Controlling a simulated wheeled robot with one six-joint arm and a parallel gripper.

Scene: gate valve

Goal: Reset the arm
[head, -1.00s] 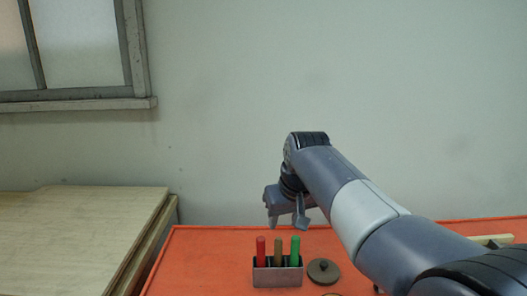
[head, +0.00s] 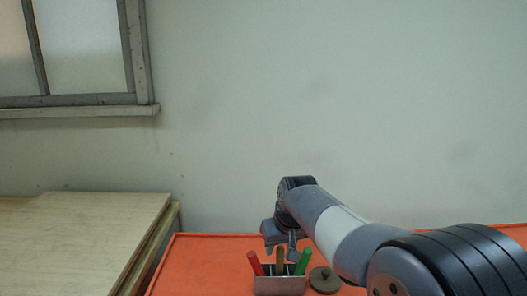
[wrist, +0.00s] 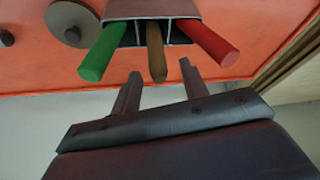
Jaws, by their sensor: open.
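My gripper (head: 279,248) is open and empty in the head view, just above and behind a small grey holder (head: 279,286) on the orange table. The holder carries a red stick (head: 256,264), a brown stick (head: 280,262) and a green stick (head: 303,263). In the wrist view the two fingers (wrist: 160,82) are spread apart, with the brown stick (wrist: 156,55) pointing toward the gap between them. The green stick (wrist: 104,52) and the red stick (wrist: 207,42) stand to either side. I cannot tell whether a finger touches a stick.
Stacked wooden boards (head: 95,225) stand at the left. A plain wall (head: 330,90) is behind.

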